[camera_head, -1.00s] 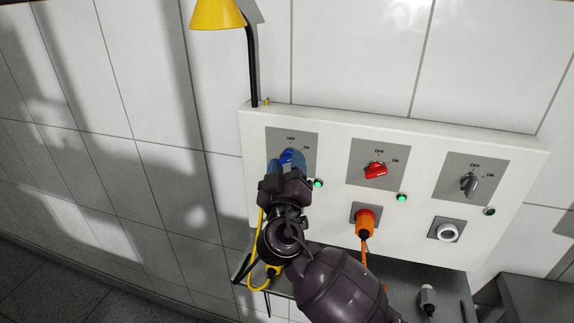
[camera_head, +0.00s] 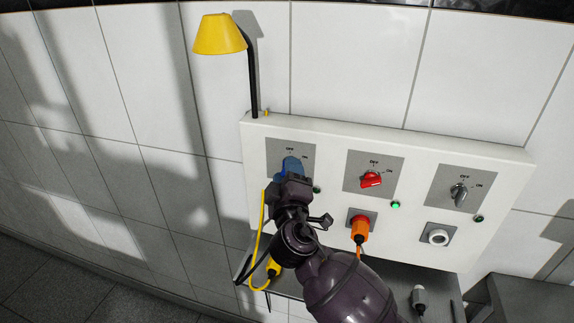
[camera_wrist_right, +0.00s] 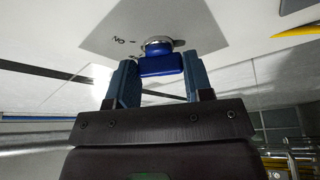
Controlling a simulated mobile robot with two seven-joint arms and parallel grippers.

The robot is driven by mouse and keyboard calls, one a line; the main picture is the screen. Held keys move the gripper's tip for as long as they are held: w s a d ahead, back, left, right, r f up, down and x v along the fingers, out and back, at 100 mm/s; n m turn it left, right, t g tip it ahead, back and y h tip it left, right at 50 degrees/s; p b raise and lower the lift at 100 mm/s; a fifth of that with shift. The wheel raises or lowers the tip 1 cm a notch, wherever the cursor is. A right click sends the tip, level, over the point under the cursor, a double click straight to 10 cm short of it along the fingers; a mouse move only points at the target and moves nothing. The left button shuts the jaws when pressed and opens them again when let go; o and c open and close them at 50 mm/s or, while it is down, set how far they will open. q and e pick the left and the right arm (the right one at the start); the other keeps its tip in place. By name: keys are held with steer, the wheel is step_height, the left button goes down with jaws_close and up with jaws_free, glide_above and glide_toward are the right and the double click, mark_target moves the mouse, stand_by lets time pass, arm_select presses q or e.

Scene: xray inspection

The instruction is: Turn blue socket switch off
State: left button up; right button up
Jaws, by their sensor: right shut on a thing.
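The blue switch (camera_wrist_right: 160,65) sits on a grey plate at the left end of a white wall panel. In the right wrist view it lies between the two blue fingertips of my right gripper (camera_head: 291,167), which is shut on it. In the head view the fingers hide most of the switch, so its pointer angle is hard to read there. The small lamp (camera_head: 317,190) below right of the blue switch is dark. The blue socket below is hidden behind my right gripper and arm. My left gripper is not in view.
A red switch (camera_head: 371,180) with a lit green lamp (camera_head: 395,205) and a grey switch (camera_head: 459,195) sit to the right. An orange plug (camera_head: 359,228) and a white socket (camera_head: 438,237) are below them. A yellow lamp (camera_head: 219,34) stands above the panel's left end.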

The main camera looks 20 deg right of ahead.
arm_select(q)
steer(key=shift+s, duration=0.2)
arm_select(e)
steer(key=shift+r+n+g+y, duration=0.1)
steer(key=shift+n+g+y, duration=0.3)
steer(key=shift+n, duration=1.1)
steer(key=shift+n+g+y, duration=0.1)
steer(key=shift+n+g, duration=0.5)
steer(key=shift+n, duration=0.9)
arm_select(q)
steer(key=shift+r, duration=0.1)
arm_select(e)
steer(key=o, duration=0.9)
steer(key=shift+s, duration=0.15)
